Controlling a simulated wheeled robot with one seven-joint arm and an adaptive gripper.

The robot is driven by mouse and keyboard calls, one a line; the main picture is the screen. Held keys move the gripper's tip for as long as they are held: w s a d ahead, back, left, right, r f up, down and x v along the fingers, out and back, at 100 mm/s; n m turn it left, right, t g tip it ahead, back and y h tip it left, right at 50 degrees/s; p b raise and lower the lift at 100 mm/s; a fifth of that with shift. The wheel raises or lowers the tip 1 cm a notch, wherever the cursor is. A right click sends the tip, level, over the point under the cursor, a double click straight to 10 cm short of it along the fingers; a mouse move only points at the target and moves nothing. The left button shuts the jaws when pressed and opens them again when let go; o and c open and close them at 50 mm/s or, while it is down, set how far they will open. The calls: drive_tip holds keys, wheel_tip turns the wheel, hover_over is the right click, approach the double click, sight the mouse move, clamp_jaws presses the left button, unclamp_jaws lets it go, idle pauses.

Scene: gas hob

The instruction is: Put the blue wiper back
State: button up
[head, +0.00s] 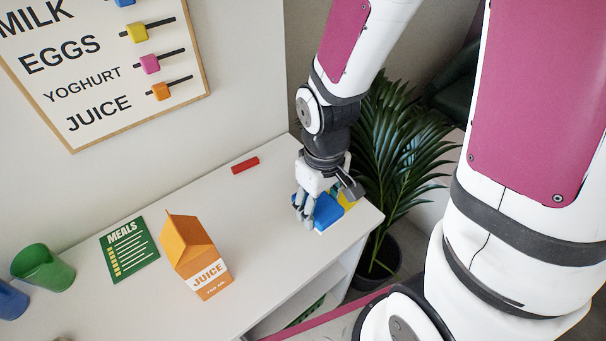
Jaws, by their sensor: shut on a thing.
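The blue wiper (327,211) is a blue block with a pale underside, near the right end of the white top. My gripper (305,213) points down over it and is shut on it, with its fingers at the wiper's left side. The gripper and wrist hide part of the wiper. I cannot tell whether the wiper touches the top or is just above it. A yellow thing (347,200) shows right beside it, partly hidden behind the gripper.
A red block (245,165) lies at the back of the white top (225,205). A list board (95,95) hangs behind; a plant (395,150) is at right.

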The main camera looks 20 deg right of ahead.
drive_tip(key=w, duration=0.4)
drive_tip(key=w+d+f, duration=0.1)
drive_tip(key=w, duration=0.3)
drive_tip(key=w+d+b, duration=0.1)
drive_tip(key=w, duration=0.4)
drive_tip(key=shift+d+f, duration=0.15)
drive_tip(key=shift+f, duration=1.7)
drive_tip(key=shift+f+b, duration=0.1)
drive_tip(key=shift+b, duration=0.2)
drive_tip(key=o, duration=1)
drive_tip(key=shift+f, duration=0.1)
wheel_tip(320, 180, up, 12)
drive_tip(key=r+p, duration=0.1)
drive_tip(key=p, duration=0.1)
wheel_tip(320, 180, up, 9)
drive_tip(key=m+t, duration=0.1)
drive_tip(key=m, duration=0.1)
hover_over(327, 193)
drive_tip(key=shift+m+t, duration=0.8)
drive_tip(key=s+r, duration=0.1)
drive_tip(key=s, duration=0.3)
drive_tip(key=s+r, duration=0.1)
drive_tip(key=s, duration=0.8)
drive_tip(key=shift+s+r, duration=0.4)
